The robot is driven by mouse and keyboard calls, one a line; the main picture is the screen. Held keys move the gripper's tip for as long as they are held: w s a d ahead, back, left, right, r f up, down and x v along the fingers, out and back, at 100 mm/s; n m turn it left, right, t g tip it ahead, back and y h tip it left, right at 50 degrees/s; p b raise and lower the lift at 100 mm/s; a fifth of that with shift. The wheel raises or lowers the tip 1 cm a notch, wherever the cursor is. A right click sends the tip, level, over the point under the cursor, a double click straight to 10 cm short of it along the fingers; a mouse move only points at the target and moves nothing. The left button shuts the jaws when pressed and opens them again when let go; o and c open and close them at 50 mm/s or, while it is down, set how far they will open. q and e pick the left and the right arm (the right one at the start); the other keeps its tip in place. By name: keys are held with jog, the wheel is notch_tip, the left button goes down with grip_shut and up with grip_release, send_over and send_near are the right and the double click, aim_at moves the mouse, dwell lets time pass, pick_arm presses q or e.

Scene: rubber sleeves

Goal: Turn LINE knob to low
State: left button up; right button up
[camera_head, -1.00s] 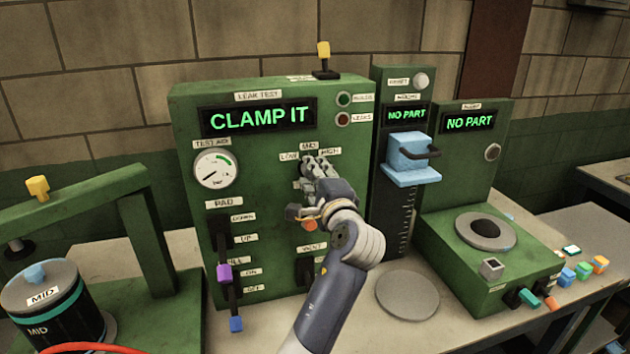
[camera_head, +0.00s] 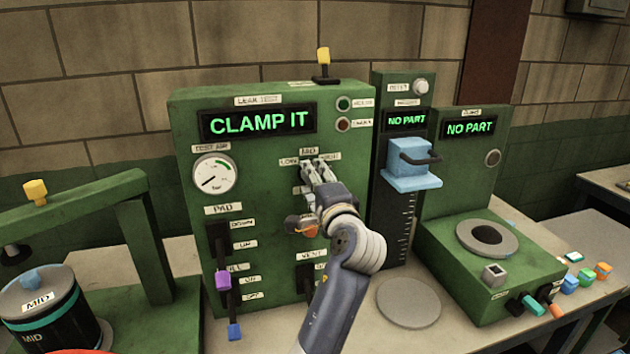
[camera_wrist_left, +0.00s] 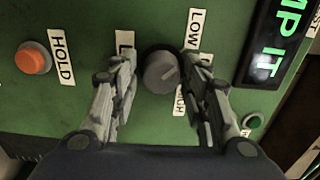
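The LINE knob (camera_wrist_left: 161,72) is a round grey knob on the green leak test panel (camera_head: 270,187). In the head view my left gripper (camera_head: 318,172) is in front of the panel and hides the knob. My right gripper is not in view.
An orange HOLD button (camera_wrist_left: 33,58) sits below the knob on the panel. The gauge (camera_head: 214,173) and the purple lever (camera_head: 223,281) are left of my arm. The blue clamp block (camera_head: 411,176) stands close on the right. A grey disc (camera_head: 409,302) lies on the table.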

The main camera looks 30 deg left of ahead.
pick_arm(q)
jog(key=v, duration=0.7)
jog(key=shift+s+d, duration=0.15)
jog(key=shift+s, duration=0.05)
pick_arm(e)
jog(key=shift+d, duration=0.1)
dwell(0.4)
